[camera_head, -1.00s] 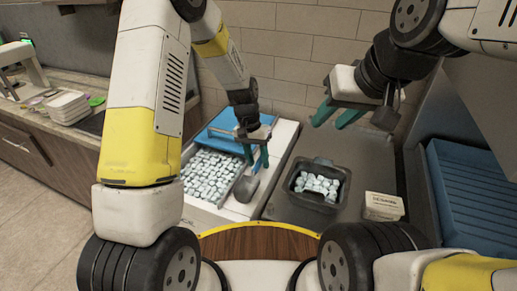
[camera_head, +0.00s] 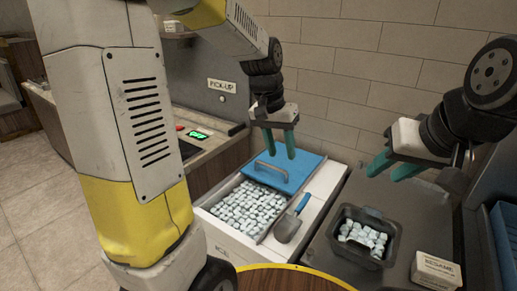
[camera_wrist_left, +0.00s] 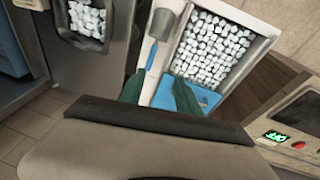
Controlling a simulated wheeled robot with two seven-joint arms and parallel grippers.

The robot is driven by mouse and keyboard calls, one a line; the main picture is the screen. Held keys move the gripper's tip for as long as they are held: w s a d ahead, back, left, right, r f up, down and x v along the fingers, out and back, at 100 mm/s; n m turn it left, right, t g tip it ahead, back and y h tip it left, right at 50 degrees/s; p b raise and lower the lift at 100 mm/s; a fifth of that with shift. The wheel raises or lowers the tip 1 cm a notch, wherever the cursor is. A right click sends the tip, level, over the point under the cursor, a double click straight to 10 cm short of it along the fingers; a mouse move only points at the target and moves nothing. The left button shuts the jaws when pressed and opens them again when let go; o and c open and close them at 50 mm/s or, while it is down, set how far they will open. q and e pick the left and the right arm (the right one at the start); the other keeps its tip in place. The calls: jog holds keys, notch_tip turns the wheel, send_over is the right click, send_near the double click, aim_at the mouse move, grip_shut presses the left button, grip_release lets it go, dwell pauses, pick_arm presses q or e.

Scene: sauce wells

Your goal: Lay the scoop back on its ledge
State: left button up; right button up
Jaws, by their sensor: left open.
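The scoop (camera_head: 288,227), with a grey metal bowl and a blue handle, lies on the white ledge (camera_head: 325,188) right of the ice compartment. It also shows in the left wrist view (camera_wrist_left: 160,24), its handle pointing toward my fingers. My left gripper (camera_head: 280,149) is open and empty, raised above the ice bin near the blue lid. In the left wrist view its green fingers (camera_wrist_left: 158,90) are spread with nothing between them. My right gripper (camera_head: 388,172) is open and empty, above the dark counter at the right.
The ice bin (camera_head: 219,239) holds many ice cubes, with a blue lid (camera_head: 300,168) at its back. A black tub (camera_head: 345,255) of ice stands on the dark counter. A sesame box (camera_head: 437,270) stands right of it. A tiled wall is behind.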

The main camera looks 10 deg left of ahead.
pick_arm(q)
jog(key=s+a+r+n+t, duration=0.1)
jog(key=s+a+r+t, duration=0.1)
jog(key=s, duration=0.5)
jog(key=s+a+r+n+t, duration=0.1)
jog(key=s+a+r, duration=0.3)
jog(key=s, duration=0.4)
jog(key=shift+s+a+r+n+t, duration=0.15)
jog(key=shift+a+r+n+t, duration=0.2)
jog(key=shift+r+t, duration=0.4)
jog(key=shift+f, duration=0.1)
